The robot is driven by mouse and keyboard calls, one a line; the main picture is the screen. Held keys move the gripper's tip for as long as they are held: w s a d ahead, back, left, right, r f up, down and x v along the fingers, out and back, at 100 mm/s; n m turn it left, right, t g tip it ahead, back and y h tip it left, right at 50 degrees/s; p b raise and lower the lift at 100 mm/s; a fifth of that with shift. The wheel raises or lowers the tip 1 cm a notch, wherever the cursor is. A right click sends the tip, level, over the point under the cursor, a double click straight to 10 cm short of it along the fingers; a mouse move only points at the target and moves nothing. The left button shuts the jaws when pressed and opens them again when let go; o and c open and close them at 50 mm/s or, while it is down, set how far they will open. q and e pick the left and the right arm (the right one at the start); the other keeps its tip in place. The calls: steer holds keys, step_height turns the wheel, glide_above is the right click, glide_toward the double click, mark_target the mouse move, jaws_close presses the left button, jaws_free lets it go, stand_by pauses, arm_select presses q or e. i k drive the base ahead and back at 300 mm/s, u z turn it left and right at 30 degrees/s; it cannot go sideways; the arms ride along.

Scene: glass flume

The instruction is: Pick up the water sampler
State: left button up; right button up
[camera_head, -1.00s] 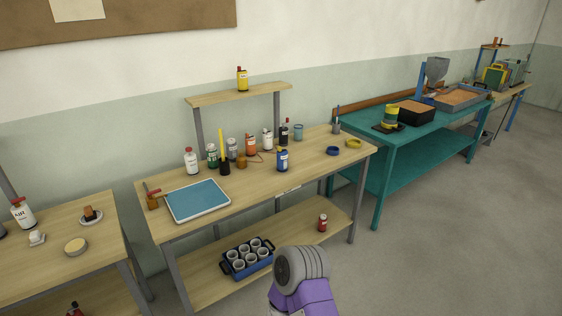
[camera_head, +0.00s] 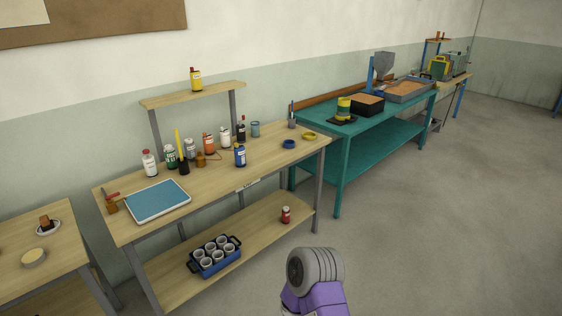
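I cannot tell which item is the water sampler. A yellow and green item (camera_head: 438,68) stands on the far table, too small to make out clearly. Several bottles stand along the back of the near wooden bench (camera_head: 222,183), among them a blue bottle (camera_head: 240,156) nearer its middle. A yellow bottle (camera_head: 195,79) stands on the raised shelf. Neither gripper shows; only a purple and grey part of my own arm is in view at the bottom.
A teal table (camera_head: 388,120) beyond the bench holds a grey hopper, a black box and a grey tray of brown material. A blue crate of white cups (camera_head: 217,263) sits on the bench's lower shelf. The grey floor (camera_head: 430,240) at right is clear.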

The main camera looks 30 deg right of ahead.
mark_target(240, 153)
steer(key=z, duration=3.85)
steer(key=i, duration=0.15)
steer(key=u, duration=2.3)
steer(key=i, duration=1.7)
steer(key=u, duration=0.3)
